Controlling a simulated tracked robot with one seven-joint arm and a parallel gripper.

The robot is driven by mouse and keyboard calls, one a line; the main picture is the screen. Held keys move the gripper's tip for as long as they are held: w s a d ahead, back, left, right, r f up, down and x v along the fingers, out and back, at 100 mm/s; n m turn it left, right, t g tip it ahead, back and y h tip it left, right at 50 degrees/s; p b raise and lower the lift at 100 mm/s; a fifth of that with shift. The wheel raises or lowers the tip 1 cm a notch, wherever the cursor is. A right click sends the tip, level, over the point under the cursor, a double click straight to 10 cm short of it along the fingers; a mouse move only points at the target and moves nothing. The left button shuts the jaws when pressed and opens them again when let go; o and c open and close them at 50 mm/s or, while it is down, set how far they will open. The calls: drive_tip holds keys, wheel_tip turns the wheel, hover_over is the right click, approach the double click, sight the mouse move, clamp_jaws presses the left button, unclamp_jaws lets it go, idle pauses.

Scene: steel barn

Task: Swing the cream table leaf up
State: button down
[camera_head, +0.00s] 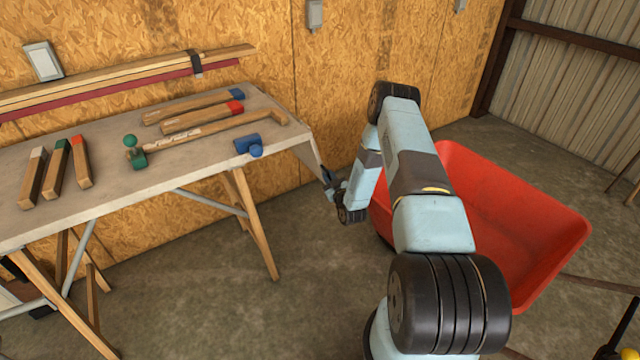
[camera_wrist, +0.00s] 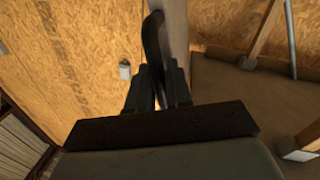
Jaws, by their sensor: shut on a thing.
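The cream table leaf (camera_head: 309,154) hangs down from the right end of the workbench, seen at a narrow angle. In the wrist view the leaf (camera_wrist: 174,22) shows as a pale strip at the top centre. A dark curved handle (camera_wrist: 151,38) stands beside it and runs down between my fingers. My gripper (camera_head: 328,178) is at the lower outer edge of the leaf. In the wrist view my gripper (camera_wrist: 158,78) is shut on the handle. The fingers partly hide the handle, and the far face of the leaf is hidden.
Bare floor (camera_head: 230,310) lies before the bench.

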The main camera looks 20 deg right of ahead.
drive_tip(key=shift+w+d+r+n+t, duration=0.1)
drive_tip(key=shift+w+d+r+n, duration=0.25)
drive_tip(key=shift+d, duration=0.45)
drive_tip(key=shift+w+d+r+n+t, duration=0.15)
drive_tip(key=shift+d+r+n, duration=0.25)
drive_tip(key=shift+d+n, duration=0.35)
drive_tip(key=shift+w+d+r+n+t, duration=0.1)
drive_tip(key=shift+w+d+r+n, duration=0.2)
drive_tip(key=shift+d, duration=0.6)
drive_tip(key=c, duration=1.2)
unclamp_jaws()
drive_tip(key=shift+s, duration=0.1)
drive_tip(key=s, duration=0.4)
drive_tip(key=s+d+f, duration=0.1)
drive_tip(key=s, duration=0.4)
drive_tip(key=s+d, duration=0.1)
drive_tip(key=s, duration=0.3)
drive_tip(key=shift+s+f, duration=0.2)
drive_tip(key=shift+s, duration=0.1)
